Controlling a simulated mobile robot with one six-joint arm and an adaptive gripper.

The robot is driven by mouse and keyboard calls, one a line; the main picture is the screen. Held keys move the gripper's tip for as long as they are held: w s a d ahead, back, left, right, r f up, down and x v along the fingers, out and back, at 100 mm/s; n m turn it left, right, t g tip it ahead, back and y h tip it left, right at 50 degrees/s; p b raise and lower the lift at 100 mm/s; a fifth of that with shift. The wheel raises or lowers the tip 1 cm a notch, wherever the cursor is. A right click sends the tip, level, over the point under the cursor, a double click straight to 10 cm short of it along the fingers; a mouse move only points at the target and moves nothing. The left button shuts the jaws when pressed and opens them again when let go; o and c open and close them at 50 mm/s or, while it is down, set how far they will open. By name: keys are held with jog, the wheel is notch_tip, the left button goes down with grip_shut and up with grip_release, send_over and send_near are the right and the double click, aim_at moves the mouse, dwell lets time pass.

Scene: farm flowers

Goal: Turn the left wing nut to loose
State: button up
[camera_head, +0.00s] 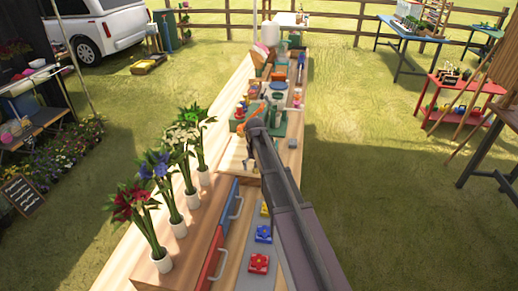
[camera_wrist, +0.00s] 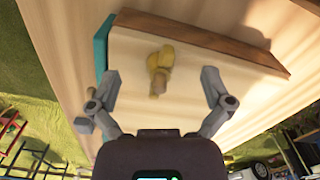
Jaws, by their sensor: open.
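A brass-yellow wing nut (camera_wrist: 160,65) stands on a pale wooden board (camera_wrist: 200,105) in the wrist view. The board has a brown side edge and a teal part along its left. My gripper (camera_wrist: 163,88) is open, with one finger on each side of the wing nut and clear gaps between. No finger appears to touch it. Only this one wing nut shows clearly, so I cannot tell from the picture whether it is the left one. In the head view the board (camera_head: 236,160) lies beside my arm, which hides part of it.
Several potted flowers (camera_head: 168,196) line the bench's left side. Blue and red drawer fronts (camera_head: 226,215) with handles stand near. Red, blue and yellow parts (camera_head: 263,234) sit on a grey plate at the right. Jars and a green tray (camera_head: 292,123) lie beyond. Grass is open right.

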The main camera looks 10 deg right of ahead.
jog(key=m, duration=0.6)
jog(key=shift+m, duration=0.3)
jog(key=m, duration=1.8)
jog(key=shift+m, duration=0.4)
notch_tip(320, 180, up, 14)
jog(key=p, duration=1.4)
jog(key=shift+s+f+n, duration=0.15)
jog(key=shift+s+n, duration=2.8)
jog(key=shift+n, duration=0.05)
